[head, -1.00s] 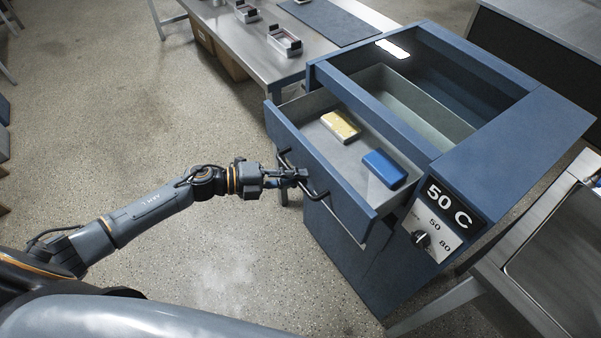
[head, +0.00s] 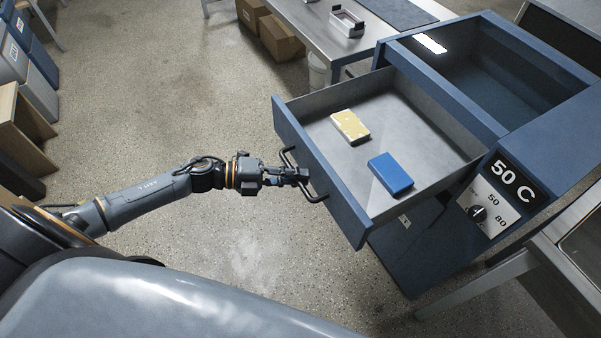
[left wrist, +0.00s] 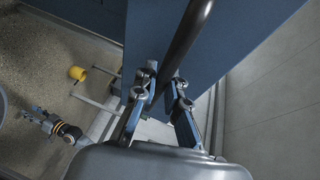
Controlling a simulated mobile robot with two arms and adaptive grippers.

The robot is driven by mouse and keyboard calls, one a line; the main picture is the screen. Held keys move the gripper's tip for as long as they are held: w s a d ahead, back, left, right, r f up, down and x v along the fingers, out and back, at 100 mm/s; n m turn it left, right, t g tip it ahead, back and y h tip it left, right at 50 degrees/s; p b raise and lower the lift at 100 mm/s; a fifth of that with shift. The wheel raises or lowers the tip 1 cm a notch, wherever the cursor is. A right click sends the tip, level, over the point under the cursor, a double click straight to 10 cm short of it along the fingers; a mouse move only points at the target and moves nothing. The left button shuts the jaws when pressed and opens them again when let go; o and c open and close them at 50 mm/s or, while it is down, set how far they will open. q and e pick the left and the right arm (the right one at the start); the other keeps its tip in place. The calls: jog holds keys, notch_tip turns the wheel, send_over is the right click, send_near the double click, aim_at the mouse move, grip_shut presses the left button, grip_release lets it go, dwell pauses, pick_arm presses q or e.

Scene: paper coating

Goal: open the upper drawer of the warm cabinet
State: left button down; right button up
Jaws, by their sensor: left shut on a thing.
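The warm cabinet (head: 412,250) is a blue box with a "50 C" display and a dial on its sloped panel. Its upper drawer (head: 322,172) is pulled well out. A yellow block (head: 350,127) and a blue block (head: 390,173) lie in the drawer. My left gripper (head: 302,175) is shut on the dark bar handle (head: 316,196) on the drawer front. In the left wrist view the two fingers (left wrist: 166,92) close around the handle bar (left wrist: 187,38).
A steel table (head: 300,25) with a tray (head: 347,22) stands behind, with cardboard boxes (head: 281,38) by it. A metal bench (head: 565,250) is close on the cabinet's right. The floor (head: 200,90) left of the drawer is clear.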

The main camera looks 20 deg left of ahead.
pick_arm(q)
jog(key=shift+s, duration=0.1)
jog(key=c, duration=1.4)
grip_release()
jog(key=shift+o, duration=0.2)
jog(key=v, duration=1.2)
jog(key=shift+a+f, duration=0.1)
jog(key=shift+f, duration=0.05)
